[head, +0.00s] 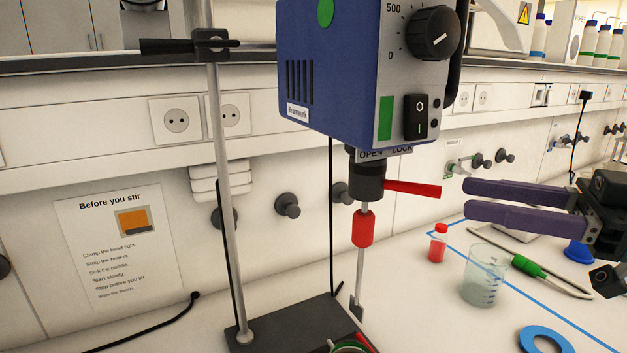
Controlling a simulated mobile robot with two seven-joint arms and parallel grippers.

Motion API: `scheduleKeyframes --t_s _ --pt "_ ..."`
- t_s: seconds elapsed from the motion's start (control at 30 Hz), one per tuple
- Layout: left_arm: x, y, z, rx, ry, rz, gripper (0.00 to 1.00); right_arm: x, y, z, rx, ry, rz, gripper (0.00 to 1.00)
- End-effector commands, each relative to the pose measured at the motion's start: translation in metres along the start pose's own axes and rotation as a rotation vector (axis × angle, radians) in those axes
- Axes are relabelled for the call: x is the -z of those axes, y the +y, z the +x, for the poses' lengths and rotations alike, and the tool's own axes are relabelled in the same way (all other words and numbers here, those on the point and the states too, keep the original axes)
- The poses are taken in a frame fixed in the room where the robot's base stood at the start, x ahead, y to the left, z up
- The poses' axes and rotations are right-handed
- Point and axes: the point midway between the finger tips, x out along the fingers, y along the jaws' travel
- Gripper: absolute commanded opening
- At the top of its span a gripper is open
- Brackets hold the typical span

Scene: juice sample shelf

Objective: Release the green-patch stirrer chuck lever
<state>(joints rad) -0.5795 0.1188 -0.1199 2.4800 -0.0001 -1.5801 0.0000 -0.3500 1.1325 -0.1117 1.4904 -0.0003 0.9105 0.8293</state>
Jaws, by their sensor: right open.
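The blue overhead stirrer (333,75) hangs on a vertical stand rod and carries a round green patch (325,11). Below it is the black chuck (367,181), under a label reading OPEN and LOCK. The red chuck lever (412,188) sticks out to the right, toward the LOCK side. A red sleeve (363,229) sits on the stirrer shaft below the chuck. My right gripper (466,200) comes from the right with two purple fingers apart and empty; its tips are a little right of the lever's tip. My left gripper is out of view.
On the bench at right stand a small red bottle (438,243) and a clear beaker (484,275). A green-handled tool (528,268) and a blue ring (546,342) lie nearby. The stand's rod (228,200) rises left of the stirrer from a dark base (290,332).

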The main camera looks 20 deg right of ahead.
Motion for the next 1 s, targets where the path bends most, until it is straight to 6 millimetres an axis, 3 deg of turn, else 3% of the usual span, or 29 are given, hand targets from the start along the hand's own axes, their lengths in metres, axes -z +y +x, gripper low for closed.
scheduleKeyframes --t_s 0.2,0.4,0.83,1.0 --pt "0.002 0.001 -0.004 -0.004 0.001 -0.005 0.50 0.003 0.001 0.036 -0.001 0.007 -0.002 0.46" --pt "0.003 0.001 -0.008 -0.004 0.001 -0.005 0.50 0.002 0.000 0.058 -0.002 0.003 0.000 0.46" --pt "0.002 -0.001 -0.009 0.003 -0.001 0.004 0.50 0.000 0.000 0.067 -0.001 -0.001 0.000 0.46" --pt "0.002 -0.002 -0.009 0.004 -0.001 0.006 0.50 0.000 0.000 0.066 -0.001 -0.001 -0.001 0.26"
